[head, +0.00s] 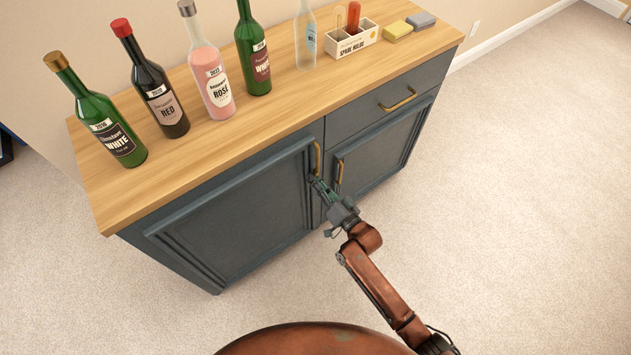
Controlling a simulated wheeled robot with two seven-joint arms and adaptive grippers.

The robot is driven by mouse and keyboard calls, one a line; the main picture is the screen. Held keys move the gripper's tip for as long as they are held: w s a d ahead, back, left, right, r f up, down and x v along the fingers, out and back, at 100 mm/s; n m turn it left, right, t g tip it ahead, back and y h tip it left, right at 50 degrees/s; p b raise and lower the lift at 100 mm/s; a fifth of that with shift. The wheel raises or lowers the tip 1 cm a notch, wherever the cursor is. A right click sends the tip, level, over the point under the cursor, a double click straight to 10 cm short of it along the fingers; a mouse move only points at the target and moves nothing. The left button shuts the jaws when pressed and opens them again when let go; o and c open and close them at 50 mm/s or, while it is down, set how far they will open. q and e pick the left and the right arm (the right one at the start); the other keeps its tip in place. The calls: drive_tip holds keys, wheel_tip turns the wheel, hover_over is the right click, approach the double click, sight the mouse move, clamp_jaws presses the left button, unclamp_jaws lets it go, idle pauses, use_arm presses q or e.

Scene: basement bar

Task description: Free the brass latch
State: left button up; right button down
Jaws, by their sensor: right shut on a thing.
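A dark blue cabinet (235,215) with a light wooden top stands in front of me. Its left door has an upright brass handle (317,157) near its right edge. Its right door has a similar brass handle (339,172), and the drawer above has a slanting brass pull (398,99). No separate latch can be made out. My right gripper (314,180) is shut on the lower end of the left door's handle; its fingers hide that end. Both doors and the drawer look closed. My left gripper is out of view.
Several bottles, among them a rosé bottle (211,75), stand along the wooden top (180,155). A white rack (351,42) and two sponges, one yellow (397,30) and one grey (421,20), are at its right end. The carpet (530,200) on the right is clear.

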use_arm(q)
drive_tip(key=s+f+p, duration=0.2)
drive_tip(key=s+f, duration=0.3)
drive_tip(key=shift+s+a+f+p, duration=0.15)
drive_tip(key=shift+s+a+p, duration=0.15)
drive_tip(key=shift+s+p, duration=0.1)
use_arm(e)
drive_tip(key=shift+n, duration=3.9)
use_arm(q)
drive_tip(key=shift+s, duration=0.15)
use_arm(e)
drive_tip(key=c, duration=2.3)
unclamp_jaws()
